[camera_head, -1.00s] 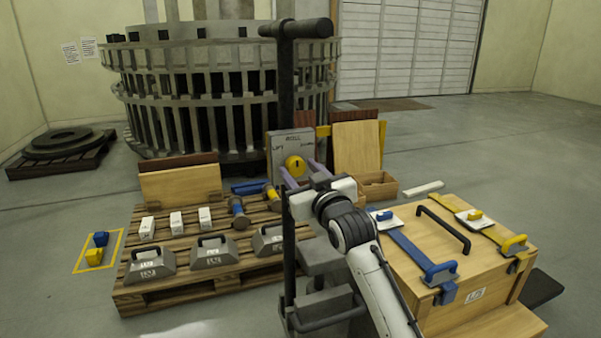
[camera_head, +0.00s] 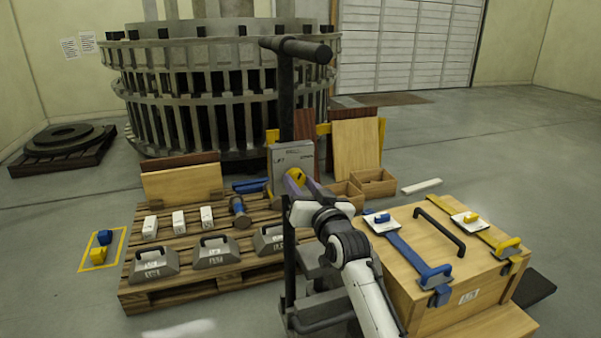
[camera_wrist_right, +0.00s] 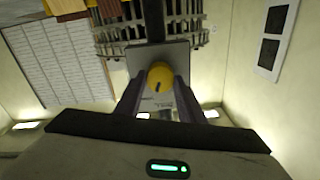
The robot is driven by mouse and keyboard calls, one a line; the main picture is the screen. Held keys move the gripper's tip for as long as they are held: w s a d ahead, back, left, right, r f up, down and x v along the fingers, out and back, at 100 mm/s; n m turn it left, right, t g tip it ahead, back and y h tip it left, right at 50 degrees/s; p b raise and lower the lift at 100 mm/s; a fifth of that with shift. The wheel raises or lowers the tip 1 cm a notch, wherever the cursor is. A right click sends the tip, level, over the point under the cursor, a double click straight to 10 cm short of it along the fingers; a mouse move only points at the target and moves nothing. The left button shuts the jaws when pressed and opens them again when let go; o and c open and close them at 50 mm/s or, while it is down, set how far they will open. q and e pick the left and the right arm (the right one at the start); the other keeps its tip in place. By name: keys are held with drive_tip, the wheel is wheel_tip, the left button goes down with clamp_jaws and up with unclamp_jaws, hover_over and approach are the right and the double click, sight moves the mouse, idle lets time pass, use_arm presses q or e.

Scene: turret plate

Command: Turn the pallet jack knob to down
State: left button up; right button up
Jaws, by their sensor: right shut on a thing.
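The pallet jack is a dark post with a T-handle (camera_head: 297,48) and a grey panel (camera_head: 280,156) below it. The yellow round knob (camera_head: 296,179) is on the panel, partly covered by my fingers. "LIFT" shows at the panel's left; the other labels are too small to read surely. My right gripper (camera_head: 299,182) is shut on the knob. In the right wrist view the knob (camera_wrist_right: 160,76) sits between the two fingers, and a dark mark shows on its lower part. Which setting the knob points to is unclear. My left gripper is not in view.
A wooden pallet (camera_head: 190,288) with grey weights and white blocks stands left of the jack. A wooden crate (camera_head: 430,285) with blue and yellow straps is close on the right. Open wooden boxes (camera_head: 374,183) lie behind. The floor at far right is clear.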

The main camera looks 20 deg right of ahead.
drive_tip(key=shift+r+m+p, duration=0.15)
drive_tip(key=shift+m+p, duration=0.6)
drive_tip(key=shift+m, duration=0.15)
drive_tip(key=m+p, duration=0.2)
drive_tip(key=m, duration=0.1)
drive_tip(key=shift+f+m, duration=0.2)
drive_tip(key=shift+m, duration=0.2)
drive_tip(key=o, duration=1)
drive_tip(key=shift+o, duration=0.2)
